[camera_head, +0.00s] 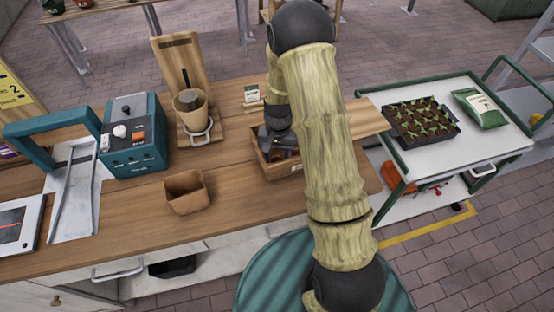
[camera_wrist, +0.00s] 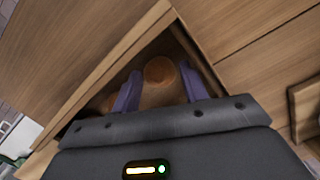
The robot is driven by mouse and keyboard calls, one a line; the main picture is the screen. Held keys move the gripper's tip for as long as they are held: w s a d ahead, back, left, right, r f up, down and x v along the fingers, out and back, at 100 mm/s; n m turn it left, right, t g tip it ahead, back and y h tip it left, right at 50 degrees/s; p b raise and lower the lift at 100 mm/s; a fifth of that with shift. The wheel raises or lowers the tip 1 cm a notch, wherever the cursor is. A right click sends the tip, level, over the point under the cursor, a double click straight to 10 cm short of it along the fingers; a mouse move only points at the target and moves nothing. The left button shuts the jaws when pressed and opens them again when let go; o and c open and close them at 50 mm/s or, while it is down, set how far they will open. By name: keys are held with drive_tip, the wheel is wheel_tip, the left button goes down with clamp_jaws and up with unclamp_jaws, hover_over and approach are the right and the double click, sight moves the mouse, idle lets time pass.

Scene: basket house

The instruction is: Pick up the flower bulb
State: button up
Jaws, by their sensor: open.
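A round brown flower bulb (camera_wrist: 158,71) lies inside a wooden box (camera_wrist: 112,66) in the wrist view. My gripper (camera_wrist: 160,76) is open, with its two purple-grey fingers pointing into the box, one on each side of the bulb. I cannot tell whether either finger touches it. Another brown, bulb-like thing (camera_wrist: 101,103) shows partly at the left, behind the left finger. In the head view, my gripper (camera_head: 277,141) is over the wooden box (camera_head: 264,168) on the bench, and my arm hides the box's right part; no bulb can be made out there.
On the wooden bench (camera_head: 110,220) stand a brown square pot (camera_head: 186,192), a teal device (camera_head: 134,140) and a wooden stand (camera_head: 181,75) holding a pot. A green-framed cart (camera_head: 455,150) with a seedling tray (camera_head: 420,122) is at right. The box walls rise close around my fingers.

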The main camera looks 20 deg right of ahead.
drive_tip(key=shift+c, duration=0.2)
drive_tip(key=c, duration=0.7)
wheel_tip(320, 180, up, 10)
drive_tip(key=shift+r+b, duration=0.1)
drive_tip(key=shift+b, duration=1)
